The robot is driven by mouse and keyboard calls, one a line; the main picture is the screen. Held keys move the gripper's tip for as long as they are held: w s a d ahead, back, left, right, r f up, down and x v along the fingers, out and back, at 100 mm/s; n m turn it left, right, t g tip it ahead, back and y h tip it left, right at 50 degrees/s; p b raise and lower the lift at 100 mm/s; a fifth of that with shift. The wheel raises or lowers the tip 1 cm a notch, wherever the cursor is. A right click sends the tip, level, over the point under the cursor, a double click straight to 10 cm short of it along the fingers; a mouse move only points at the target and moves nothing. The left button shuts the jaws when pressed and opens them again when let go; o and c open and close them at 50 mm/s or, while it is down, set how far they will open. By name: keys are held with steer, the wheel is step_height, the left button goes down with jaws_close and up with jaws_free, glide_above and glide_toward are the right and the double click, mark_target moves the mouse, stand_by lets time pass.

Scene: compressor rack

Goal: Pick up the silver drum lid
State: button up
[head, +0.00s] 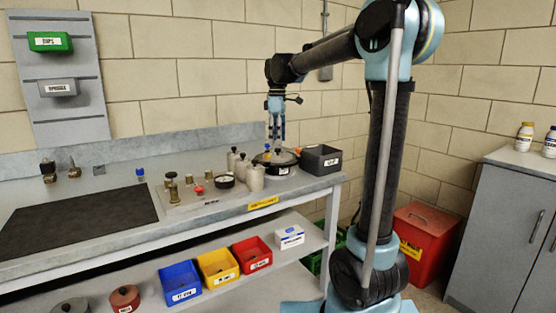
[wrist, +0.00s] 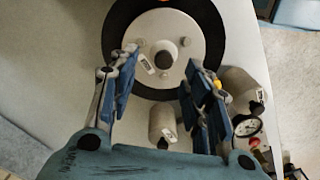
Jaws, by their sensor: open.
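The silver drum lid (wrist: 188,28) is a pale round disc with a dark-centred hub and small bolts, seen from above in the wrist view. It sits within a wide black round body (wrist: 120,20). In the head view this dark round body (head: 268,168) stands on the bench near its right end; the lid is hard to make out there. My gripper (head: 276,139) points down above it. In the wrist view my gripper (wrist: 161,62) is open, with its fingertips on either side of the hub and nothing held. I cannot tell whether they touch the lid.
Pale cylinders (head: 255,179) stand close at the left of the black body. A grey bin (head: 321,160) is just right of it. A gauge (wrist: 247,125) is near the right finger in the wrist view. A dark mat (head: 80,219) covers the bench's left.

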mark_target(278, 154)
step_height(278, 154, down, 5)
steer(key=shift+s+d+r, duration=0.1)
steer(key=shift+s, duration=0.05)
jaws_close()
